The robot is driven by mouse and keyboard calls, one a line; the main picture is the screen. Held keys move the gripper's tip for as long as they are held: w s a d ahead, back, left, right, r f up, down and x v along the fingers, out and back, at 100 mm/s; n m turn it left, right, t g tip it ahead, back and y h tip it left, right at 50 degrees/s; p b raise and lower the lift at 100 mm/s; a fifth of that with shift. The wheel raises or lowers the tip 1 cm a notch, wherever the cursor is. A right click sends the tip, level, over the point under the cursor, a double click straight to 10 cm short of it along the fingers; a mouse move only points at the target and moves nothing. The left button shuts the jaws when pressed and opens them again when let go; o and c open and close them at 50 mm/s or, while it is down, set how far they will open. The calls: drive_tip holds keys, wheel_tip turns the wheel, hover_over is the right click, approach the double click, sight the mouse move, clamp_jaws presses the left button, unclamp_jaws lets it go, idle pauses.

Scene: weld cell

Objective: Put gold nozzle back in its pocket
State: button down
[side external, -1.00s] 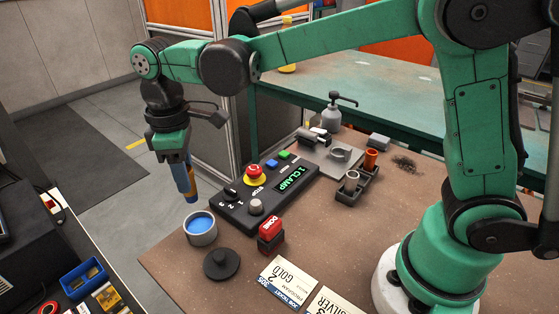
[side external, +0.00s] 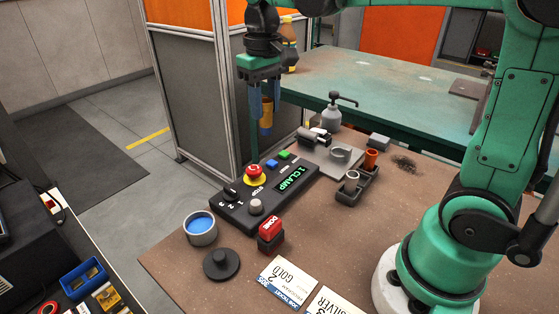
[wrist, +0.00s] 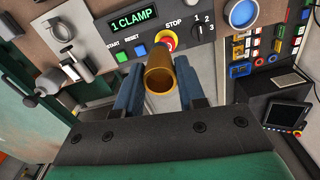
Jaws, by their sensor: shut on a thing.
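My gripper (side external: 265,109) is shut on the gold nozzle (side external: 266,122) and holds it upright in the air, above and behind the control box. In the wrist view the gold nozzle (wrist: 160,78) sits between the two blue-grey fingers, its open round end showing. The dark nozzle rack (side external: 357,190) stands on the table to the right of the control box. It holds a copper nozzle (side external: 371,159) at its back and a silver nozzle (side external: 352,177) nearer the front.
The control box (side external: 236,213) reads 1 CLAMP and has a red stop button (side external: 254,173). A pot of blue stuff (side external: 200,226), a black lid (side external: 221,264), a red DONE button (side external: 271,230) and job cards (side external: 285,280) lie in front.

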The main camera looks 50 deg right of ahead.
drive_tip(key=s+d+r+m, duration=0.2)
drive_tip(key=s+d+m, duration=0.4)
drive_tip(key=s+d, duration=0.1)
drive_tip(key=s+d+r+m, duration=0.3)
drive_tip(key=s+d+m, duration=0.2)
drive_tip(key=s+d, duration=0.25)
drive_tip(key=f, duration=1.9)
drive_tip(key=shift+w+f, duration=0.4)
drive_tip(key=shift+f, duration=0.1)
drive_tip(key=c, duration=0.5)
unclamp_jaws()
